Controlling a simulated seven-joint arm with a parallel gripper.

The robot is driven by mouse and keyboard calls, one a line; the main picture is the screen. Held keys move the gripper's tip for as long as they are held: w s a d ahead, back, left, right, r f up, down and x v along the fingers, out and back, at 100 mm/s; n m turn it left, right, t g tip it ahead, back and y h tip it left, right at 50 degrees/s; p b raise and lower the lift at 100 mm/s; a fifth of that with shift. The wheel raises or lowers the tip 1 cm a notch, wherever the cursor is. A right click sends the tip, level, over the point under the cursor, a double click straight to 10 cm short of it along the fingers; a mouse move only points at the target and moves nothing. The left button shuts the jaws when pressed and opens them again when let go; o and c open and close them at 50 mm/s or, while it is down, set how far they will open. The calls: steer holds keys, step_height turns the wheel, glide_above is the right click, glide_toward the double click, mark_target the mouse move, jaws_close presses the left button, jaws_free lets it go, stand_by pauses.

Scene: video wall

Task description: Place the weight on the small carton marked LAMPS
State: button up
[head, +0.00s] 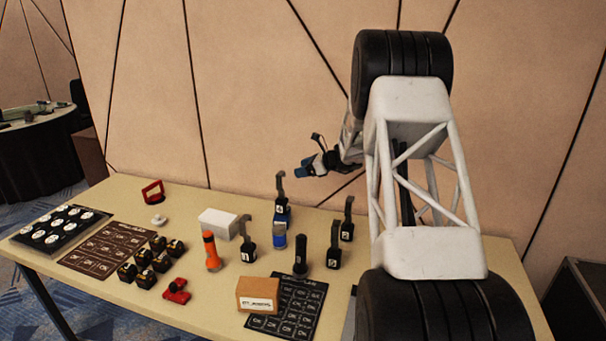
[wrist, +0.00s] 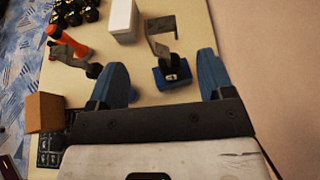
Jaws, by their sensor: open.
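A small brown carton (head: 258,293) with a white label sits at the table's front; its print is too small to read surely. It also shows at the left of the wrist view (wrist: 45,112). Several dark pieces with tall grey hooks stand nearby; I cannot tell surely which thing is the weight. One hooked piece (head: 281,195) stands on or against a blue block (head: 281,217) at the back. My gripper (head: 304,172) is open and empty, above the table's back side. In the wrist view, that hooked piece (wrist: 166,50) shows between my fingers (wrist: 163,78), apart from them.
A white box (head: 218,223), an orange torch (head: 211,251) and a blue can (head: 279,237) stand mid-table. Several black-and-yellow blocks (head: 150,262) and a red item (head: 176,291) lie left. A dark printed mat (head: 290,308) lies beside the carton. The wall is close behind.

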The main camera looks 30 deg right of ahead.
steer(key=s+a+r+n+g+h, duration=0.1)
steer(key=s+a+r+n+g, duration=0.1)
steer(key=s+a+r+n, duration=0.45)
steer(key=s+a+r+n+g+h, duration=0.1)
steer(key=s+a+r+n+g, duration=0.15)
steer(key=s+a, duration=0.8)
steer(key=s+a+r+n+g+h, duration=0.1)
steer(key=s+a+r+n+g, duration=0.1)
steer(key=s+a+r+n, duration=0.45)
steer(key=s+a+f+n+h, duration=0.1)
steer(key=s+a+n+h, duration=0.1)
steer(key=s, duration=1)
steer(key=s+a+f+n+h, duration=0.1)
steer(key=s+a+n, duration=0.3)
steer(key=s, duration=0.7)
steer(key=s+a+f+n+h, duration=0.1)
steer(key=s+a+n+h, duration=0.2)
steer(key=s, duration=0.9)
steer(key=shift+s+a+n+h, duration=0.3)
steer(key=shift+a+n, duration=0.15)
steer(key=shift+n, duration=0.7)
